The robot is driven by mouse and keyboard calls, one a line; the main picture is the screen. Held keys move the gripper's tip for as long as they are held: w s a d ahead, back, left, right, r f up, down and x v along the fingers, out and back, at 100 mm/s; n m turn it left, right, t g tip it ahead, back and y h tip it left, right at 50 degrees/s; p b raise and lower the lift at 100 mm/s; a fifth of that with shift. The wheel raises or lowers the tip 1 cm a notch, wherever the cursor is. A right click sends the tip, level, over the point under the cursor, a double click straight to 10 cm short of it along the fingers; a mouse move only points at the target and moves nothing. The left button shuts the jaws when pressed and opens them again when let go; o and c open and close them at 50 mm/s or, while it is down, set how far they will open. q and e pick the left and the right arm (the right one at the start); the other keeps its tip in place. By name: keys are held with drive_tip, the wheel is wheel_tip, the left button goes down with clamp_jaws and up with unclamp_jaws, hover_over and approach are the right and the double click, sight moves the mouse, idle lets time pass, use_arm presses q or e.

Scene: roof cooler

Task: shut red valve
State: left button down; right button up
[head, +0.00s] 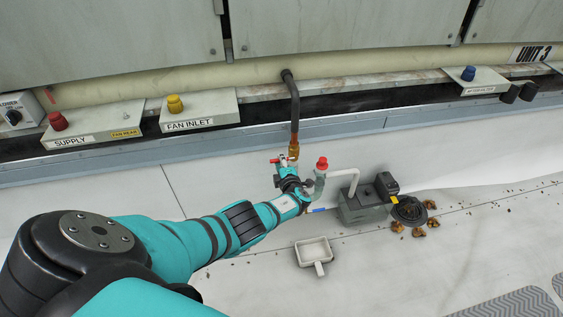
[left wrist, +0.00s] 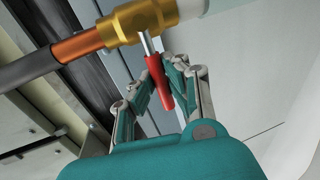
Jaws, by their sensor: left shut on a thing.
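The red valve has a brass body (head: 293,151) on a copper and dark pipe that comes down from the unit. Its red lever (head: 276,160) points left, across the pipe. In the left wrist view the lever (left wrist: 158,88) hangs from a silver stem under the brass body (left wrist: 140,20). My left gripper (head: 284,168) is at the valve, with its fingers on both sides of the lever's red grip, shut on it. The gripper partly hides the lower valve in the head view. My right gripper is not in view.
A grey pipe with a red cap (head: 322,164) stands close right of my left gripper. A grey pump box (head: 362,208), a black drain (head: 408,210) with leaves and a white scoop (head: 314,253) are nearby. Supply (head: 95,125) and fan inlet (head: 198,110) boxes line the ledge.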

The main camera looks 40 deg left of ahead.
use_arm(q)
drive_tip(key=c, duration=1.3)
unclamp_jaws()
drive_tip(key=shift+s+d, duration=0.1)
drive_tip(key=shift+d, duration=0.05)
drive_tip(key=v, duration=1.1)
drive_tip(key=shift+s+d+r, duration=0.2)
drive_tip(key=shift+s+d, duration=0.05)
drive_tip(key=shift+s, duration=0.05)
drive_tip(key=shift+f, duration=0.1)
